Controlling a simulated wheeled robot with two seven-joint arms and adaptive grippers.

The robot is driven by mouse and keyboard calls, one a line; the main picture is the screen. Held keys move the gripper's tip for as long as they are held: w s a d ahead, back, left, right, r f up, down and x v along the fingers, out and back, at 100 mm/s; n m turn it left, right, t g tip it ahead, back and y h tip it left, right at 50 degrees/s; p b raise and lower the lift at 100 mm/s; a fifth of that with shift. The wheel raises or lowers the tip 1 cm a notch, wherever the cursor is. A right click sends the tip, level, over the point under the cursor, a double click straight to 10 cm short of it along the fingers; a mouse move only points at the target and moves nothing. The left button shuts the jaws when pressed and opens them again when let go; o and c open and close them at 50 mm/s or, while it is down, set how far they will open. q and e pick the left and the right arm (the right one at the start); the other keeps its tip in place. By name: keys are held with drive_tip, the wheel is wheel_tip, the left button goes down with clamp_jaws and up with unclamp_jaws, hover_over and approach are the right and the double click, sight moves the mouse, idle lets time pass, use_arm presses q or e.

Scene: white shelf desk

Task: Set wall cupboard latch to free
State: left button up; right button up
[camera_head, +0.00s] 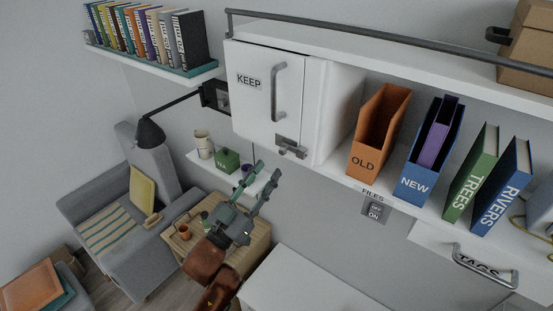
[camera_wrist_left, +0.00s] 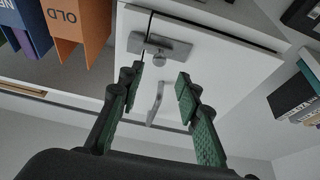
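The white wall cupboard (camera_head: 258,107) bears a KEEP label, and its door looks shut. A grey metal latch (camera_head: 291,148) sits at the door's lower right edge. In the left wrist view the latch (camera_wrist_left: 160,46) shows as a plate with a rounded knob or lever across the door's edge; I cannot tell its setting. A grey bar handle (camera_head: 278,93) is fixed upright on the door. My left gripper (camera_head: 266,178) is open and empty, below the latch and apart from it. In the left wrist view its green-padded fingers (camera_wrist_left: 160,86) are spread below the latch. My right gripper is out of view.
An orange OLD file box (camera_head: 366,160) and a blue NEW box (camera_head: 416,186) stand on the shelf right of the cupboard. A black lamp (camera_head: 150,131) reaches out at the left. A small shelf (camera_head: 261,187) with a green box is behind my left gripper.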

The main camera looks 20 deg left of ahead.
sight(281, 153)
use_arm(q)
drive_tip(key=p+x, duration=0.1)
drive_tip(key=x, duration=0.3)
drive_tip(key=shift+d+r, duration=0.1)
drive_tip(key=shift+p+x, duration=0.3)
drive_tip(key=shift+x, duration=0.6)
clamp_jaws()
